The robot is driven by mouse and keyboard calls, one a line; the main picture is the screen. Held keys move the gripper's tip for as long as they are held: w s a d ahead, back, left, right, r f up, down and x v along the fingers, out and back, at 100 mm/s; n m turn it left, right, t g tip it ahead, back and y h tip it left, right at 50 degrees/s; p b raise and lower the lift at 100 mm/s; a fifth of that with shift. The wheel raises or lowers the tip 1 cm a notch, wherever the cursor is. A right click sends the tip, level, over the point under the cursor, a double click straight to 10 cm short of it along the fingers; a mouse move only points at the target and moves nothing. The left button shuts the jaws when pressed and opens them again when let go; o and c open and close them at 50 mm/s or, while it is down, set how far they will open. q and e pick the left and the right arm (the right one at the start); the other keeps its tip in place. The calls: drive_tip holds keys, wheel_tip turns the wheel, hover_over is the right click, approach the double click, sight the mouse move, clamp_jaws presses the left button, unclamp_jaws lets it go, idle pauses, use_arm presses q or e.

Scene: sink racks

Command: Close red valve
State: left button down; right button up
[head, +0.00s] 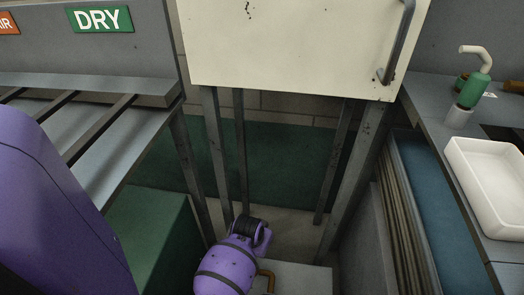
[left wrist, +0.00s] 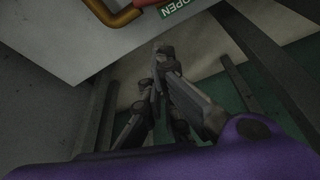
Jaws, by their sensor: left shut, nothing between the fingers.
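The red valve shows only as a small red piece (left wrist: 146,2) at the top edge of the left wrist view; the rest is cut off. It sits by a bent brass-coloured pipe (left wrist: 115,14) and a green OPEN label (left wrist: 172,6) on a pale panel (left wrist: 75,40). My left gripper (left wrist: 160,52) is shut and empty, below and apart from the red piece. In the head view, the brass pipe (head: 267,277) shows beside my purple left arm near the bottom; the valve and the left gripper's fingers are hidden there. My right gripper is in neither view.
A cream cabinet (head: 290,45) stands on dark metal legs above the low area. A green box (head: 150,240) and a slatted rack (head: 90,125) are on the left. A counter with a white tray (head: 455,147) and green dispenser (head: 474,90) is on the right.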

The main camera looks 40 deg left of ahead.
use_arm(q)
drive_tip(key=b+x, duration=0.1)
drive_tip(key=x, duration=0.1)
drive_tip(key=b+x, duration=0.1)
drive_tip(key=x, duration=0.2)
drive_tip(key=b+x, duration=0.2)
drive_tip(key=x, duration=0.1)
drive_tip(key=shift+s+f, duration=0.25)
drive_tip(key=shift+s, duration=0.1)
drive_tip(key=shift+s+d+r, duration=0.15)
drive_tip(key=shift+s+r, duration=0.2)
drive_tip(key=shift+s, duration=0.25)
drive_tip(key=shift+s+d+r, duration=0.15)
drive_tip(key=shift+s+r, duration=0.2)
drive_tip(key=shift+s, duration=0.3)
drive_tip(key=shift+s+d+r, duration=0.1)
drive_tip(key=shift+s+r, duration=0.05)
drive_tip(key=shift+s, duration=0.25)
drive_tip(key=shift+s+d+m+p, duration=0.25)
drive_tip(key=shift+m+p, duration=0.15)
drive_tip(key=shift+p, duration=0.25)
